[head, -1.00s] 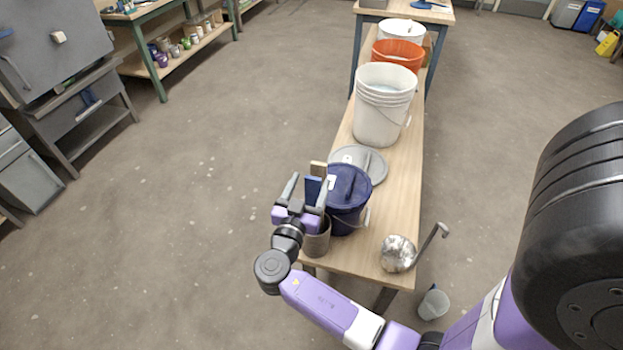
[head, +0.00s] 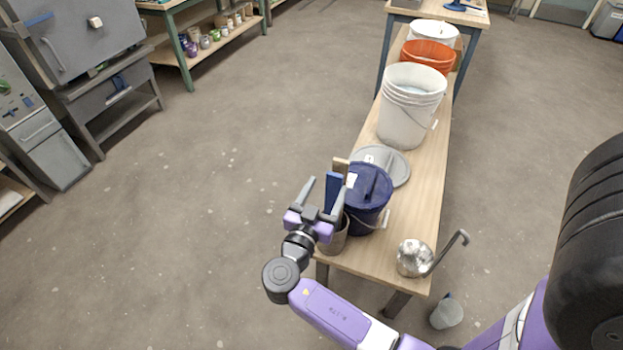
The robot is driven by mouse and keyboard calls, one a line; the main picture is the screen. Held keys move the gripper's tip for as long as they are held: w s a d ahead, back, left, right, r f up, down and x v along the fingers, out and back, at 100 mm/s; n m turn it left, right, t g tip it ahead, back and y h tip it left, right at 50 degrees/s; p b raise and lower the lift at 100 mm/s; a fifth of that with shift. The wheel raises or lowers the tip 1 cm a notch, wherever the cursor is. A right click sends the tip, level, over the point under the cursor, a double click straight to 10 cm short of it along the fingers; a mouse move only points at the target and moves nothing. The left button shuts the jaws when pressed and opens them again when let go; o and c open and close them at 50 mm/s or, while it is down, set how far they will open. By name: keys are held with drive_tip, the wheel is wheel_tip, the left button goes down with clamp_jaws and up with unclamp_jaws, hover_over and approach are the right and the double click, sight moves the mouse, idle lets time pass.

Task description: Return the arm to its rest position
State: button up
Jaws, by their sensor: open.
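My gripper (head: 323,192) is at the end of my purple arm, in the lower middle of the head view. Its two grey fingers stand apart and point away from me, with nothing visible held between them. It is at the near left corner of the wooden bench (head: 423,190). In the picture it overlaps a grey-brown pot (head: 336,240) that holds upright tools, one of them blue (head: 332,188). I cannot tell whether the gripper touches the pot or tools. My arm is bent and stretched forward.
A small pail (head: 446,314) is on the floor. The floor to the left is clear.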

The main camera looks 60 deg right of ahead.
idle(0.3)
drive_tip(key=w+a+f+n+t+y, duration=0.55)
drive_tip(key=w+n+t, duration=0.2)
drive_tip(key=n, duration=0.25)
drive_tip(key=s+a+n+t+y, duration=0.1)
drive_tip(key=a+n+t+y, duration=0.15)
drive_tip(key=a, duration=0.35)
drive_tip(key=s+a+n+t+y, duration=0.1)
drive_tip(key=s+a+n+y, duration=0.1)
drive_tip(key=a+n+y, duration=0.3)
drive_tip(key=s+a+r+t+y, duration=0.1)
drive_tip(key=s+a+r, duration=0.4)
drive_tip(key=s, duration=0.5)
drive_tip(key=s+a+r+t+y, duration=0.1)
drive_tip(key=s+a+r+y, duration=0.3)
drive_tip(key=s+a+r, duration=0.2)
drive_tip(key=shift+s+r+t, duration=0.3)
drive_tip(key=shift+s+r, duration=1.1)
drive_tip(key=shift+s, duration=0.85)
